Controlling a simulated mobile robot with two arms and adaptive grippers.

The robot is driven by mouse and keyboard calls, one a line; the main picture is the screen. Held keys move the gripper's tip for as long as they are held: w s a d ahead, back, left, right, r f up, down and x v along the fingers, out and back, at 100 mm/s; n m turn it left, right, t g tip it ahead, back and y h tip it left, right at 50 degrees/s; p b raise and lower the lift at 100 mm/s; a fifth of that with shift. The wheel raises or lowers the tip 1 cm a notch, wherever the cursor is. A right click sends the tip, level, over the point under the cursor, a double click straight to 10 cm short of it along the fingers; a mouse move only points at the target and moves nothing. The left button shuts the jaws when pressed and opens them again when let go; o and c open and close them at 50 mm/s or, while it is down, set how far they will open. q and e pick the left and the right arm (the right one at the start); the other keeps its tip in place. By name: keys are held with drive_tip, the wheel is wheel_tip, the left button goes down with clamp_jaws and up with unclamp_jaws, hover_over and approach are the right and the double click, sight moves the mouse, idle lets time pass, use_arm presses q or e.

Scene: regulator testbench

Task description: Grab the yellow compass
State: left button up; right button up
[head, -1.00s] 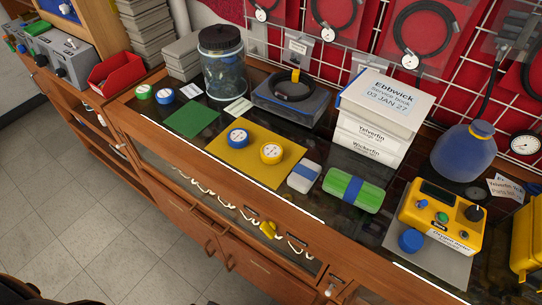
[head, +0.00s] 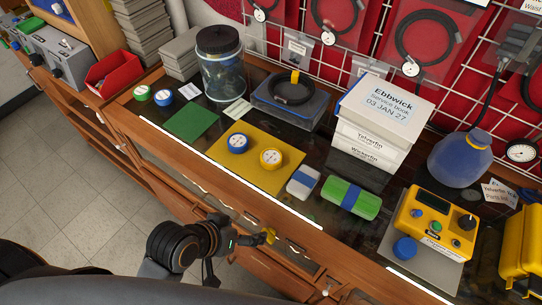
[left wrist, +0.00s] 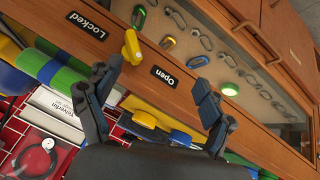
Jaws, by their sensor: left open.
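The yellow compass (head: 271,157) is a small round yellow disc with a pale face. It lies on the yellow mat (head: 285,179) on the counter, next to a blue disc (head: 238,143) of like shape. In the left wrist view, a yellow round shape (left wrist: 146,119) between my fingers appears to be the compass. My left gripper (head: 236,243) is in front of the counter's front edge, below the mat and apart from the compass. Its two fingers stand apart with nothing between them, as the left wrist view (left wrist: 158,76) shows. My right gripper is not in view.
A yellow latch (left wrist: 131,47) sticks out of the wooden front between the "Locked" and "Open" labels, near my left fingers.

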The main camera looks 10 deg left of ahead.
use_arm(q)
drive_tip(key=w+d+r+n+t+h, duration=0.35)
drive_tip(key=d+r, duration=0.25)
drive_tip(key=r, duration=0.2)
drive_tip(key=w+d+r+n+t+h, duration=0.35)
drive_tip(key=d+r, duration=0.25)
drive_tip(key=r, duration=0.2)
drive_tip(key=w+a+r+n+t+y, duration=0.1)
drive_tip(key=a+r+n+t+y, duration=0.2)
drive_tip(key=n, duration=0.4)
drive_tip(key=w+a+r+n+t+y, duration=0.1)
drive_tip(key=w+r+n+t+y, duration=0.1)
drive_tip(key=r+n+t, duration=0.4)
drive_tip(key=w+a+f+n+g+y, duration=0.1)
drive_tip(key=a+f+n+g+y, duration=0.2)
drive_tip(key=n+y, duration=0.6)
drive_tip(key=n+g, duration=0.7)
drive_tip(key=n, duration=0.4)
approach(271, 158)
drive_tip(key=b+x, duration=0.3)
drive_tip(key=shift+a, duration=0.2)
drive_tip(key=shift+w+a+f+h, duration=0.15)
drive_tip(key=shift+w+h, duration=0.15)
drive_tip(key=shift+w, duration=0.15)
drive_tip(key=b+x, duration=0.3)
drive_tip(key=x, duration=0.2)
drive_tip(key=shift+f, duration=0.1)
